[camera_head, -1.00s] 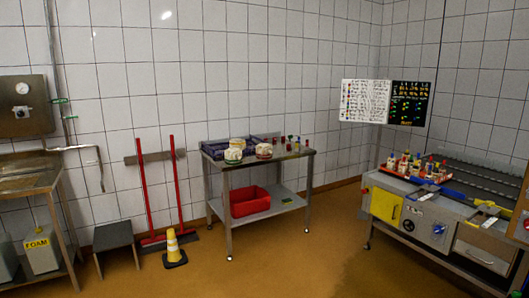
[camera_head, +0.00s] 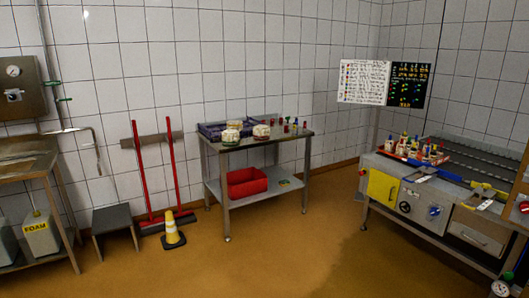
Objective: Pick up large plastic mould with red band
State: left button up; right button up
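A white mould with a red band (camera_head: 261,132) stands on the top of a metal cart by the back wall, toward the middle of the cart top. It is small in the view. A second white mould (camera_head: 230,136), with a yellowish band, stands to its left, and another white mould shows just behind that one. A dark purple crate (camera_head: 212,131) lies at the left back of the cart top. Neither of my grippers shows in the head view.
The metal cart (camera_head: 227,190) holds a red bin (camera_head: 246,182) on its lower shelf. A yellow cone (camera_head: 171,231), a grey stool (camera_head: 114,218) and red-handled tools stand left of it. A workbench (camera_head: 410,205) with coloured bottles stands at right. The floor in front is open.

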aim_at(260, 131)
jog(key=i+z, duration=0.2)
jog(key=i, duration=2.2)
